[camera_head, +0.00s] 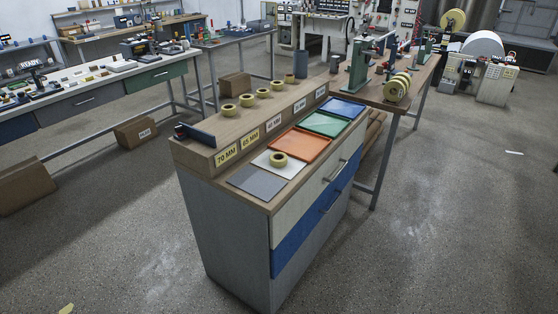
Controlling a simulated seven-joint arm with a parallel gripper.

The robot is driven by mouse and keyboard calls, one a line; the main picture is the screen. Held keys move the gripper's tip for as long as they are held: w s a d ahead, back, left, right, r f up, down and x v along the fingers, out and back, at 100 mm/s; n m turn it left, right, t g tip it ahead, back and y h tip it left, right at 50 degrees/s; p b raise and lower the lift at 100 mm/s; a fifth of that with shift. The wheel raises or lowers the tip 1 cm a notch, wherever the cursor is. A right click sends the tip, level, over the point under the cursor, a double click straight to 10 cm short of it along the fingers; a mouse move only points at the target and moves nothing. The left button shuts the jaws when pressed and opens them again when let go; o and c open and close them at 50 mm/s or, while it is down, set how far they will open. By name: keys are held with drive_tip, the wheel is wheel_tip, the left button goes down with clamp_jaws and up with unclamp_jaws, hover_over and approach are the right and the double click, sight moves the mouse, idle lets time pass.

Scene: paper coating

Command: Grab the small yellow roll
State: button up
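Several yellow rolls lie in a row on the raised wooden ledge of the cabinet. The nearest roll (229,106) looks largest, and the farthest roll (289,75) looks smallest, though distance also shrinks it. I cannot tell for sure which roll is the small one. My gripper is not in view.
The ledge front bears labels such as 70 MM (226,156) and 65 MM. A dark blue device (197,135) sits at its near end. Orange (305,146), green (324,125) and blue (342,109) trays line the cabinet top. A wooden bench (418,78) with machines adjoins behind. Surrounding floor is mostly clear.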

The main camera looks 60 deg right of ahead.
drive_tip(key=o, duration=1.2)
